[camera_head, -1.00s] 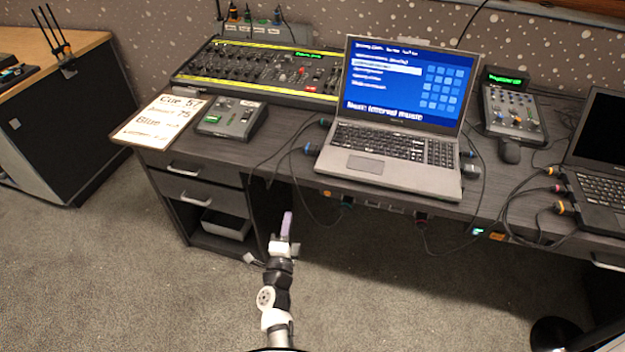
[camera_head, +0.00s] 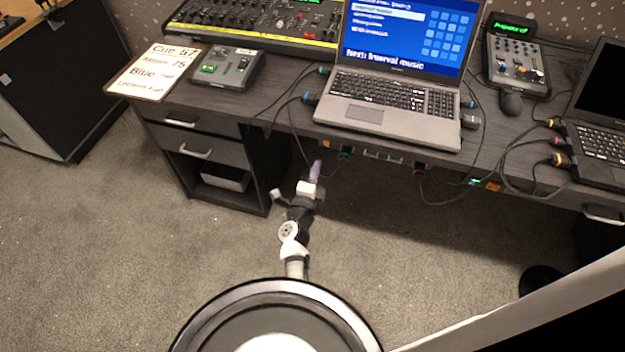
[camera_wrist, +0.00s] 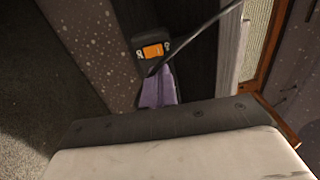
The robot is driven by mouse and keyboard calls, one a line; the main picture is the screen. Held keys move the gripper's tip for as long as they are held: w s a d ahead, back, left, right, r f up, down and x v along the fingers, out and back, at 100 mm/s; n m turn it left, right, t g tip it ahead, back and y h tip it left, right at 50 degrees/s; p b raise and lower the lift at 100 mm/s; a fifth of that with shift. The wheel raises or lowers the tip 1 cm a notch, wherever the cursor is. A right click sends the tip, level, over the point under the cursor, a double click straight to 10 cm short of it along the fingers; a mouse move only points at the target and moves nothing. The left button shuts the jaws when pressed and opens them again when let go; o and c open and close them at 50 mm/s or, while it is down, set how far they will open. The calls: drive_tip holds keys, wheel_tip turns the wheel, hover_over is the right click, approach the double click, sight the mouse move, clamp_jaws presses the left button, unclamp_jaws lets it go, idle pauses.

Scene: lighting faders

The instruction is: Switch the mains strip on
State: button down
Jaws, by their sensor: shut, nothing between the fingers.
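My gripper (camera_head: 316,168) is shut and empty, its purple fingers just below the desk's front edge under the laptop. In the wrist view the purple fingers (camera_wrist: 158,89) point at a black housing with an orange switch-like patch (camera_wrist: 152,51). The housing appears just past the fingertips; whether they touch it I cannot tell. A dark cable crosses in front of it. In the head view, grey fittings (camera_head: 384,155) run along the desk's underside right of my gripper, with plugs on cables. Which of these is the mains strip, and its switch position, I cannot tell.
The desk carries a laptop (camera_head: 387,104), a mixing console (camera_head: 260,27), a small control box (camera_head: 226,72), a fader unit (camera_head: 517,62) and a second laptop (camera_head: 602,135). Cables hang over the front edge. Drawers (camera_head: 200,149) stand left of my gripper. The carpet in front is clear.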

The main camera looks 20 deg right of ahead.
drive_tip(key=b+x, duration=0.1)
drive_tip(key=x, duration=0.6)
drive_tip(key=shift+w+d, duration=0.1)
drive_tip(key=shift+w+d+r, duration=0.1)
drive_tip(key=shift+w+r, duration=0.05)
drive_tip(key=shift+r, duration=0.1)
drive_tip(key=v, duration=1.4)
drive_tip(key=shift+f+b, duration=0.15)
drive_tip(key=shift+b, duration=0.15)
